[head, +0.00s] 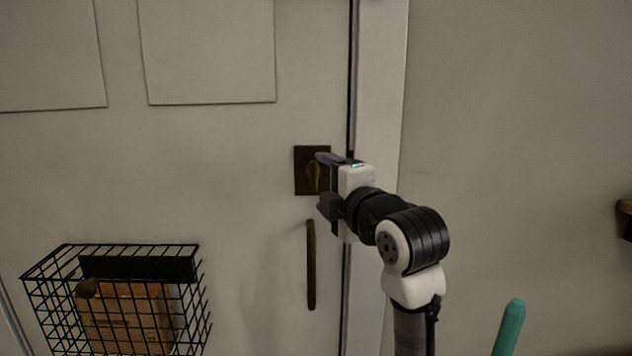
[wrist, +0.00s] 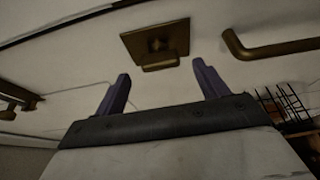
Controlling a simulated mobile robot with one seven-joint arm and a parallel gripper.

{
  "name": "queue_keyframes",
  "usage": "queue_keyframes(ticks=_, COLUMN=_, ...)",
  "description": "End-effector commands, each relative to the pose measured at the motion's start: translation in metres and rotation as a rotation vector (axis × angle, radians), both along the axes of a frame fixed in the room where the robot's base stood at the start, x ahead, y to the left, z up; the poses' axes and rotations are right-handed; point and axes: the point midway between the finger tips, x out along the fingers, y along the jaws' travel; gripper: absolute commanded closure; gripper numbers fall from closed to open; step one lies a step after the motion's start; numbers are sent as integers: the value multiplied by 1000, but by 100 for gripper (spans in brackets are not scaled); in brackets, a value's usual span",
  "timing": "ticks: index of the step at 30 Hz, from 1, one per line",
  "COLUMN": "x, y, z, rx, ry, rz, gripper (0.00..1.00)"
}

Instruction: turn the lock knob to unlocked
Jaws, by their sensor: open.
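The lock knob (head: 313,176) is a brass piece on a dark square plate (head: 301,184) on the white door, near its right edge. In the wrist view the knob (wrist: 160,65) stands out from the middle of its plate (wrist: 136,42). My gripper (head: 320,180) is in front of the plate and partly hides its right side in the head view. In the wrist view its two purple fingers (wrist: 158,82) are spread, with the knob beyond and between them. Nothing is held. I cannot tell whether a finger touches the knob.
A vertical brass handle (head: 311,265) is below the plate; it also shows in the wrist view (wrist: 270,49). A black wire basket (head: 200,290) holding a cardboard-coloured item hangs at lower left. A teal rod (head: 509,328) stands at lower right.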

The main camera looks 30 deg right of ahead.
Motion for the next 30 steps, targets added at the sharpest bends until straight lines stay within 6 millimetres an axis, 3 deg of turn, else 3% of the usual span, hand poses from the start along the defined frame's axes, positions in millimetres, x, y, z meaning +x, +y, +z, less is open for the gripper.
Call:
queue_keyframes(ticks=6, x=-50, y=6, z=-1, rx=-1, ry=-1, rz=-2, gripper=27)
queue_keyframes(ticks=12, x=-76, y=10, z=0, rx=0, ry=-1, rz=0, gripper=27)
queue_keyframes(ticks=30, x=-82, y=11, z=0, rx=0, ry=1, rz=1, gripper=27)
